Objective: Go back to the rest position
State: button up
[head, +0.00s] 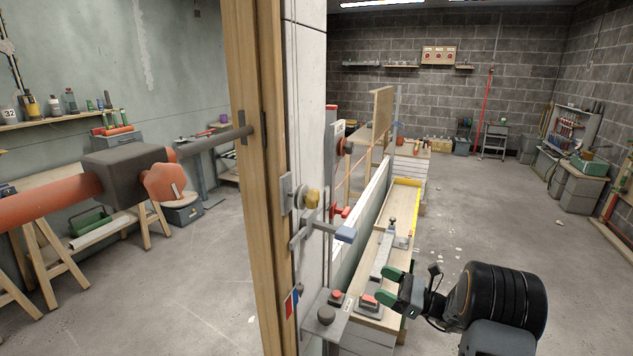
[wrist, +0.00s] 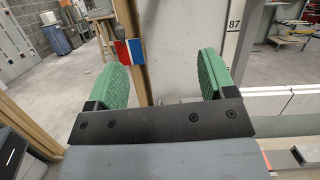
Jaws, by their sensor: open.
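My gripper (head: 386,285) is at the lower right in the head view, with its two green fingers apart and nothing between them. It is beside the wooden-topped bench (head: 402,222), close to a small box with a red button. In the wrist view, my gripper (wrist: 163,80) shows both green fingers wide apart and empty. Beyond them are a pale wall face (wrist: 185,40) and a red, white and blue tag (wrist: 130,52). The rest position itself is not marked in either view.
A wooden post (head: 258,150) stands left of the bench. An orange bar (head: 40,200) crosses at left. Open floor (head: 510,215) lies at right.

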jog(key=s+a+f+n+g+h+p, duration=0.1)
jog(key=s+a+n+g+h, duration=0.2)
jog(key=s+n+g+h, duration=0.3)
jog(key=s+a+f+n+g+h+p, duration=0.1)
jog(key=s+a+n+g+h+p, duration=0.15)
jog(key=s+n+g, duration=0.4)
jog(key=s+r+n+t+h+p, duration=0.5)
jog(key=s+r+n+h, duration=0.5)
jog(key=r, duration=0.5)
jog(key=shift+s+d+t, duration=0.15)
jog(key=shift+t, duration=1)
